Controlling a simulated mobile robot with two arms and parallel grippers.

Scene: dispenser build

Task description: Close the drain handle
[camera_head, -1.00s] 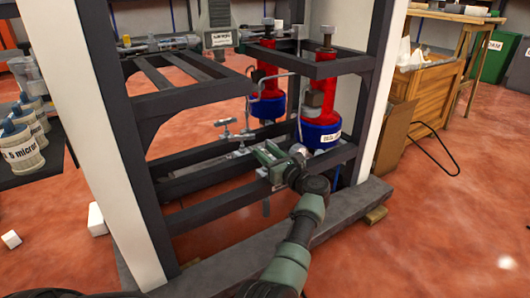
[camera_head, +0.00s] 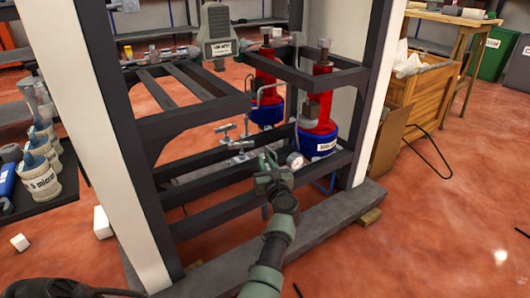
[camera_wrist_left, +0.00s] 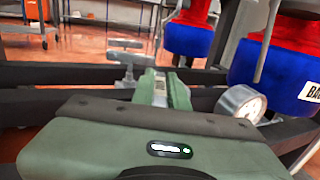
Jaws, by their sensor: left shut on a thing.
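My left gripper (camera_head: 268,160) is at the lower front of the dark frame, among the pipe fittings. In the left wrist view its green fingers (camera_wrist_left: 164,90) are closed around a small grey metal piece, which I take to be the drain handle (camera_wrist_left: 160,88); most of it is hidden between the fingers. Metal T-shaped valve handles (camera_head: 240,147) stand just beyond and to the left of the gripper; they also show in the left wrist view (camera_wrist_left: 127,60), apart from the fingers. My right gripper is not in view.
A round pressure gauge (camera_head: 295,160) sits close on the right of the gripper. Red and blue filter housings (camera_head: 318,140) stand behind it. Dark frame bars (camera_head: 215,212) run below and around. A wooden crate (camera_head: 415,100) is at the right; the floor there is mostly open.

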